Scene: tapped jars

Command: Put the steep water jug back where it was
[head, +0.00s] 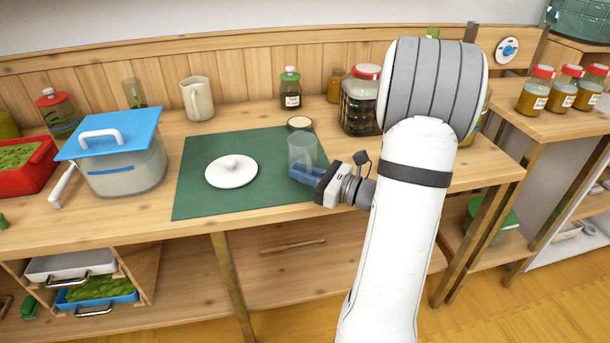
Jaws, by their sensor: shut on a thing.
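My gripper (305,176), with blue fingers, is shut on a clear glass vessel (302,148) over the right part of the green mat (206,201). The vessel is upright; I cannot tell whether its base touches the mat. No handle shows on it, and its lower part is hidden by the fingers. A cream jug (197,100) with a handle stands at the back of the table, left of the middle, apart from my gripper. I cannot tell from the picture which of the two is the steep water jug.
A white lid (231,172) lies on the mat. A small round dish or lid (299,124) is just behind the held vessel. A large red-lidded jar (360,105) stands close to my arm. A blue-topped pot (126,175) is left of the mat.

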